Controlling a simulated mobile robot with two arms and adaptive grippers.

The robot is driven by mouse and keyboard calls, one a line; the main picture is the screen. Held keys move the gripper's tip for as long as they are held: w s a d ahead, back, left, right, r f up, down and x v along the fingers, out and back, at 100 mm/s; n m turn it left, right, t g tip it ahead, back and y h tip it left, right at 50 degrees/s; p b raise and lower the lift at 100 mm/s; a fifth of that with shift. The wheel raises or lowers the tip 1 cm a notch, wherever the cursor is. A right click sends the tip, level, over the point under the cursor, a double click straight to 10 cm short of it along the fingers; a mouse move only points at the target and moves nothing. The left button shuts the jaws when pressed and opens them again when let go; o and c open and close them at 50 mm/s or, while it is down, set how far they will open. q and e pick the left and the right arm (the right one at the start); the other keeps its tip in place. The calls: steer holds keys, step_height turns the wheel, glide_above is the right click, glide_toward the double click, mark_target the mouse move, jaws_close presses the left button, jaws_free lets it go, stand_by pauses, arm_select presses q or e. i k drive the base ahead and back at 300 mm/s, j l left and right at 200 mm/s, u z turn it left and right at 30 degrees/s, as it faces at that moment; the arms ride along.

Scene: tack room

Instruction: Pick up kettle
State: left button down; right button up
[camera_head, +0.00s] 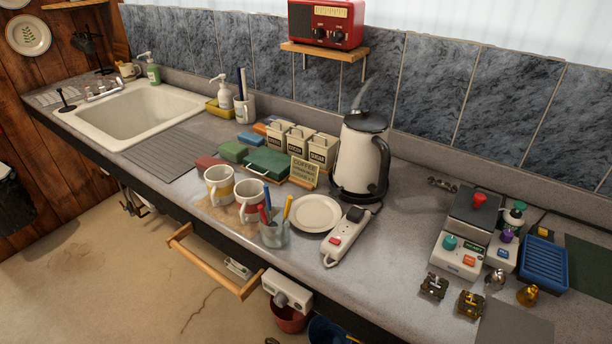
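The kettle (358,160) stands upright on the counter, right of centre, near the back wall. It has a cream body, a dark lid and base, and a black handle on its right side. Something thin and grey like steam rises above its lid. Its body is largely unobstructed. Neither of my grippers shows in the head view.
A white plate (314,213), a power strip (345,240), two mugs (219,184) and a pen cup (273,235) stand in front of the kettle. Canisters (322,150) are at its left. A red radio (326,22) sits on a shelf above. An open drawer (212,262) juts out below.

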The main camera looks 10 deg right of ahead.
mark_target(362, 163)
steer(key=j+z, duration=0.1)
steer(key=z, duration=0.35)
steer(key=i+j+z, duration=0.1)
steer(key=z, duration=0.35)
